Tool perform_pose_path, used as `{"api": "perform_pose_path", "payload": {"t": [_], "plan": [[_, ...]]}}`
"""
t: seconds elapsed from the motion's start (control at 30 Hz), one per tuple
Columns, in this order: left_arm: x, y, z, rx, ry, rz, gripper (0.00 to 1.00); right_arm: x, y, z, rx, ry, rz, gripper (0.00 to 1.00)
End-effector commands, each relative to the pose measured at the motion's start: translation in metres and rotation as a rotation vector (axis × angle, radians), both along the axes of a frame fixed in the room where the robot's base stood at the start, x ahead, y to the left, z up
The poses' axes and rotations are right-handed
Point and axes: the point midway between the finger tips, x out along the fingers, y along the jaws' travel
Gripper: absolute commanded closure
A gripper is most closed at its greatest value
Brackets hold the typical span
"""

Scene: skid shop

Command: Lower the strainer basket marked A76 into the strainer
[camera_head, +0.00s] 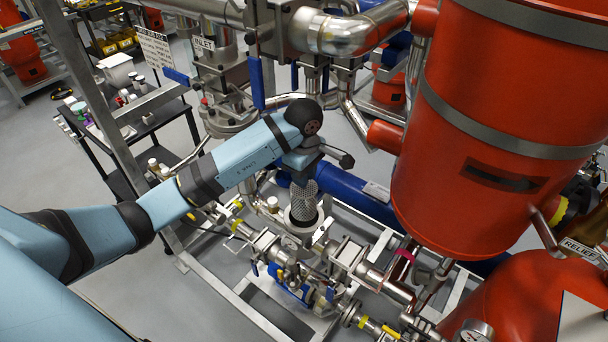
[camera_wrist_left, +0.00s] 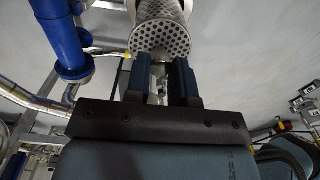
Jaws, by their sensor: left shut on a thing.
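A perforated metal strainer basket (camera_head: 304,199) hangs upright below my left gripper (camera_head: 306,166) in the head view. Its lower end is at the round steel mouth of the strainer (camera_head: 302,223); I cannot tell how far, if at all, it is inside. In the left wrist view the basket (camera_wrist_left: 162,40) shows its round perforated end face just beyond the dark fingertips (camera_wrist_left: 161,72). My left gripper is shut on a narrow part of the basket between the fingers. No A76 mark is readable. My right gripper is not in view.
A blue pipe (camera_head: 352,189) runs close behind the basket. Steel piping and valves (camera_head: 288,255) crowd the skid in front. A large red vessel (camera_head: 490,130) stands at the right, and an INLET-marked steel unit (camera_head: 215,60) behind. A dark cart (camera_head: 150,130) stands at the left.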

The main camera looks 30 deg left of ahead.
Motion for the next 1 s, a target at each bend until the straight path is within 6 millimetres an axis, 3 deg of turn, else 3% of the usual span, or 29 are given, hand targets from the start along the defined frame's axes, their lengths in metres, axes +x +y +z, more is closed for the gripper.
{"api": "perform_pose_path", "payload": {"t": [1.0], "plan": [[0.000,0.000,-0.016,-0.001,0.000,0.000,0.91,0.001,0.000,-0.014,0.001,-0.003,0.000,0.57]]}}
